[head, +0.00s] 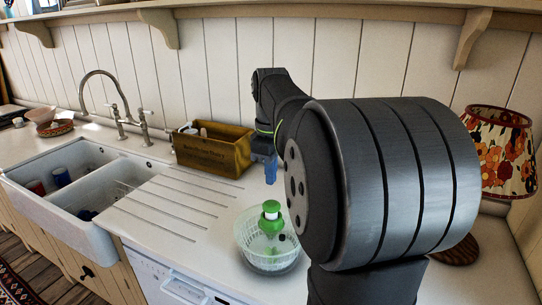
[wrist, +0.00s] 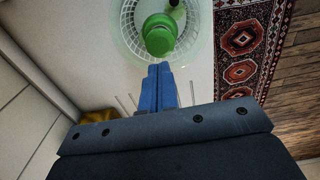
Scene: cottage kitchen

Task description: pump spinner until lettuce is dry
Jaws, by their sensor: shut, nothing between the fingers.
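The salad spinner (head: 256,252) is a clear bowl with a white slatted basket and a green pump knob (head: 271,211) on top. It stands on the white counter in the head view. My gripper (head: 270,173) has blue fingers, shut and empty, above the counter and behind the spinner. In the wrist view the shut fingertips (wrist: 159,68) appear just below the green knob (wrist: 160,35) in the picture. I cannot tell whether they touch it there; in the head view they look apart. The spinner's basket (wrist: 127,20) is partly cut off at the top of the wrist view. Lettuce is not clearly visible.
A wooden crate (head: 214,150) stands on the counter behind the spinner. A double sink (head: 70,185) with a tap (head: 108,92) is to the left. A flowered lamp (head: 503,150) stands to the right, partly behind my arm. The grooved drainboard (head: 165,207) is clear.

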